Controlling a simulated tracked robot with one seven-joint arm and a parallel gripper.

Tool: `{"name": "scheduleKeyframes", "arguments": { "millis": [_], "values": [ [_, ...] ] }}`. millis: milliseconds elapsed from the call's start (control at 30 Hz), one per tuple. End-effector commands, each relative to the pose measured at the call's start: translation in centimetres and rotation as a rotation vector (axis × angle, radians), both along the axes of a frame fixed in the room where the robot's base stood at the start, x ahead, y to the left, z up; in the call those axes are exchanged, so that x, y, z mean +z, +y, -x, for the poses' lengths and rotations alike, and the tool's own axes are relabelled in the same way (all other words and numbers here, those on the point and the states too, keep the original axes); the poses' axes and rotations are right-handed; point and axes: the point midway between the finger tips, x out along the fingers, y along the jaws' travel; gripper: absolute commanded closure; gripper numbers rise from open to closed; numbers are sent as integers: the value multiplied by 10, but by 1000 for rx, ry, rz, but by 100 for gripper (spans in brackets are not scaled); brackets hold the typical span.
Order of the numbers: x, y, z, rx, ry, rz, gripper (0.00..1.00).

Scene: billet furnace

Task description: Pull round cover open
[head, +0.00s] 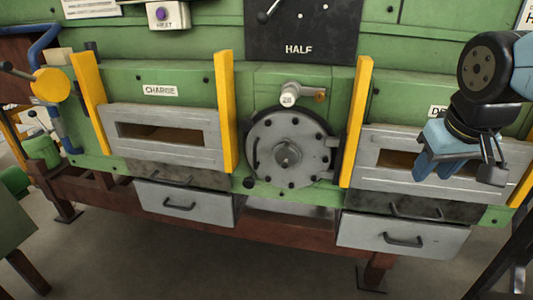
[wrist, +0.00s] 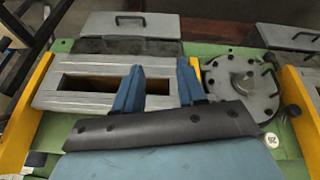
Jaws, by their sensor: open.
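The round cover (head: 268,158) is a grey bolted disc with a central knob, set in the green furnace front between two yellow posts. It looks shut against the front. It also shows at the right of the wrist view (wrist: 228,85), which sees the furnace upside down. A small dark handle (wrist: 271,79) shows near its rim there. My gripper (head: 457,172) is at the right in the head view, open and empty, in front of the right slotted door. In the wrist view its two blue fingers (wrist: 160,78) stand apart over that door, well to the side of the cover.
A yellow post (head: 357,120) stands between my gripper and the cover. The right slotted door (head: 365,160) is behind my gripper, with a drawer (head: 370,235) below. A white-tipped fitting (head: 289,92) juts out above the cover. The floor in front is clear.

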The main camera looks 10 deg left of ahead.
Motion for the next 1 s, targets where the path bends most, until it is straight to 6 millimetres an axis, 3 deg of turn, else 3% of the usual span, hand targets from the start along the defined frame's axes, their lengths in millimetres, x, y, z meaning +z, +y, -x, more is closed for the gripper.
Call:
{"name": "scheduleKeyframes", "arguments": {
  "millis": [367,567,767,1000],
  "values": [
    [-38,20,-48,416,269,388,69],
    [-54,42,-76,637,371,623,69],
    [-68,77,-105,850,444,881,69],
    [-84,137,-134,1089,489,1219,69]
  ]
}}
